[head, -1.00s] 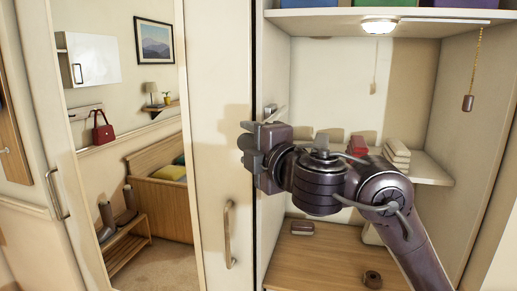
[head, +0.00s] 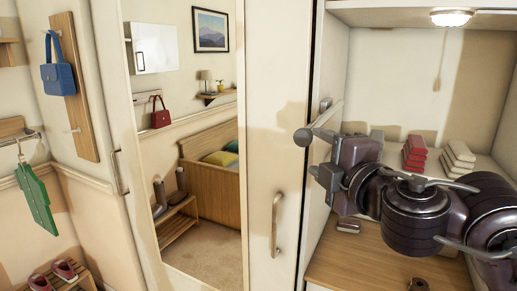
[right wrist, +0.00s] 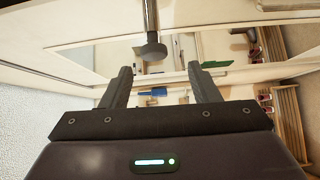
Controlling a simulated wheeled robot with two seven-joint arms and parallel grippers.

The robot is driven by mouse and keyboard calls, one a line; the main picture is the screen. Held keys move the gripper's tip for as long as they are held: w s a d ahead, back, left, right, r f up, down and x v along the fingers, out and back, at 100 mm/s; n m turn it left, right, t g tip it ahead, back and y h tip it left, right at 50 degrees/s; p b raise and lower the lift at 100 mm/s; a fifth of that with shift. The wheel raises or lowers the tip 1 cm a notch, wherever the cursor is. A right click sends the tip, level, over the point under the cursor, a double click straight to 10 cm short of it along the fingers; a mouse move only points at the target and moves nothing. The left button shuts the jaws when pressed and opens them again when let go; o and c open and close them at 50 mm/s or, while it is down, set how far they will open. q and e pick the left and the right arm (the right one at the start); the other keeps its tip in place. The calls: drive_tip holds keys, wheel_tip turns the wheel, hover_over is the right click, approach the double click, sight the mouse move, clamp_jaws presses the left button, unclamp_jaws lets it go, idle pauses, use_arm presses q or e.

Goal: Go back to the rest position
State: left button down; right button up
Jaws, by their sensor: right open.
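My right gripper (head: 322,158) is in the right half of the head view, in front of the open wardrobe, with its fingers toward the left. In the right wrist view its two fingers (right wrist: 160,72) stand wide apart with nothing between them. A grey rod with a round end knob (head: 302,137) shows beside the gripper. In the right wrist view the knob (right wrist: 152,51) appears just beyond the fingertips; I cannot tell whether anything touches. My left gripper is not in view.
The wardrobe holds red folded cloths (head: 415,154) and pale folded cloths (head: 458,158) on a shelf, under a lamp (head: 451,18). A mirrored door (head: 195,235) with a handle (head: 275,225) stands left. A blue bag (head: 58,76) and green hanging item (head: 36,198) are farther left.

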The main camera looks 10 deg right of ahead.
wheel_tip(320, 180, down, 24)
drive_tip(key=s+m+g+h, duration=0.3)
drive_tip(key=m+g, duration=0.2)
drive_tip(key=m, duration=0.5)
drive_tip(key=s+d+f+m+g, duration=0.2)
drive_tip(key=s+f+m+g, duration=0.65)
drive_tip(key=s+f, duration=1.05)
wheel_tip(320, 180, down, 32)
drive_tip(key=g+b, duration=0.2)
drive_tip(key=b, duration=0.1)
drive_tip(key=s+d+f+b, duration=0.1)
drive_tip(key=s+d+f, duration=0.1)
drive_tip(key=s+f, duration=0.8)
drive_tip(key=s+d+f+n+g+b, duration=0.1)
drive_tip(key=s+d+f, duration=0.1)
drive_tip(key=s+f, duration=0.7)
wheel_tip(320, 180, down, 3)
drive_tip(key=shift+s, duration=0.35)
